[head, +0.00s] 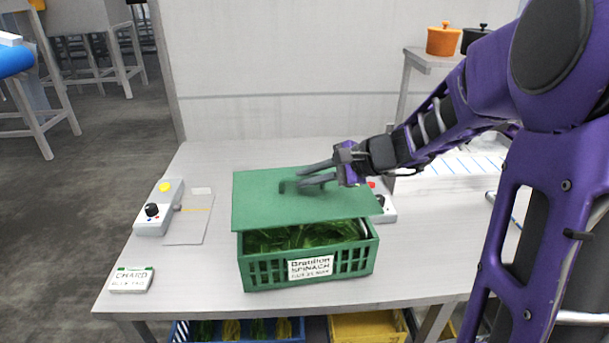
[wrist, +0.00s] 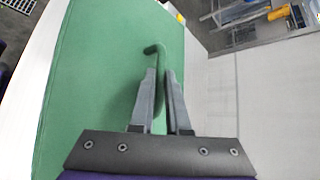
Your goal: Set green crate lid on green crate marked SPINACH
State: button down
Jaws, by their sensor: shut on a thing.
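The green crate (head: 258,271) stands on the table with a white label reading SPINACH and leafy greens (head: 300,236) inside. The flat green lid (head: 260,205) is over the rear part of the crate, leaving the greens visible along the front. Whether the lid touches the crate's rim I cannot tell. My gripper (head: 308,177) is shut on the lid's handle, reaching in from the right. In the wrist view my gripper (wrist: 160,88) has the hooked green handle (wrist: 155,50) between its fingers, and the lid (wrist: 95,75) fills the left side. The crate is hidden there.
A control box (head: 151,216) with a yellow button and a flat plate (head: 188,222) lie left of the crate. A CHARD label block (head: 132,280) is at the front left. Another box (head: 387,208) is partly hidden behind the lid's right side. Blue and yellow crates (head: 367,328) are below the table.

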aim_at(319, 195)
notch_tip(319, 195, down, 6)
jog(key=b, duration=0.5)
jog(key=shift+r, duration=0.2)
jog(key=shift+d+f+b, duration=0.1)
jog(key=shift+f+b, duration=0.55)
jog(key=shift+b, duration=0.6)
dwell(1.7)
dwell(0.3)
jog(key=c, duration=0.8)
grip_release()
